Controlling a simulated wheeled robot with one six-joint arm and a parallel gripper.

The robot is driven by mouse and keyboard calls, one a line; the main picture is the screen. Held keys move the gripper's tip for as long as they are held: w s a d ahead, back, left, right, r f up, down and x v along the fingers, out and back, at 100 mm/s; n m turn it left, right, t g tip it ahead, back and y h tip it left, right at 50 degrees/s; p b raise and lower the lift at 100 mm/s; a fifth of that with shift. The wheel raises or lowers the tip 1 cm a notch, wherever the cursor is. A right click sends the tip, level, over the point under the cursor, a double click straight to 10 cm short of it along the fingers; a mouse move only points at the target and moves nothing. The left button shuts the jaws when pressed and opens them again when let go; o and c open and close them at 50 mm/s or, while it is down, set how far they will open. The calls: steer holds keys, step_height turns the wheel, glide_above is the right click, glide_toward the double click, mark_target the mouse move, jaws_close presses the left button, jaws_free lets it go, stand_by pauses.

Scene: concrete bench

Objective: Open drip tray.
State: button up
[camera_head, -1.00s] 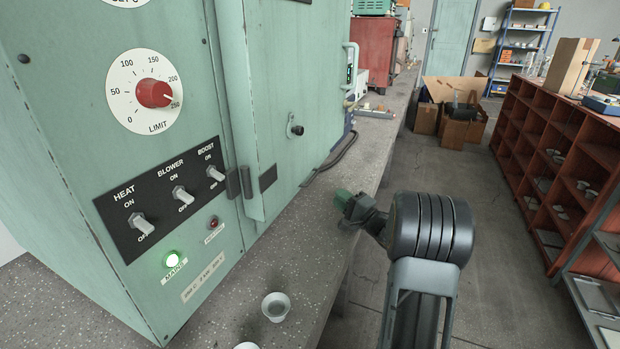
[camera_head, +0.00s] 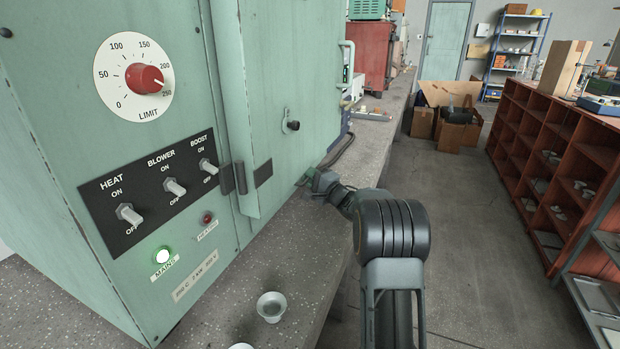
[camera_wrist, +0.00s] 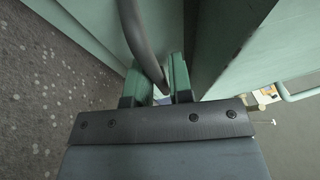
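The green oven cabinet (camera_head: 130,235) stands on the bench at the left. I cannot make out the drip tray as a separate part in the head view. My gripper (camera_head: 303,181) is low at the oven's front, just above the bench and below the door. In the wrist view, the two green fingers of my gripper (camera_wrist: 160,80) stand a small gap apart. A curved grey bar (camera_wrist: 138,35), perhaps a handle, runs down into that gap beside a green panel (camera_wrist: 85,30). I cannot tell whether the fingers press on it.
The oven door (camera_head: 290,80) is above my gripper, with a latch knob (camera_head: 292,125). A dark cable (camera_head: 340,152) lies on the bench (camera_head: 225,305) beyond. A small cup (camera_head: 271,306) stands near the front. The floor (camera_head: 450,230) to the right is open up to a red shelf (camera_head: 560,150).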

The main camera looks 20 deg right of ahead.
steer(key=shift+c, duration=0.5)
jaws_close()
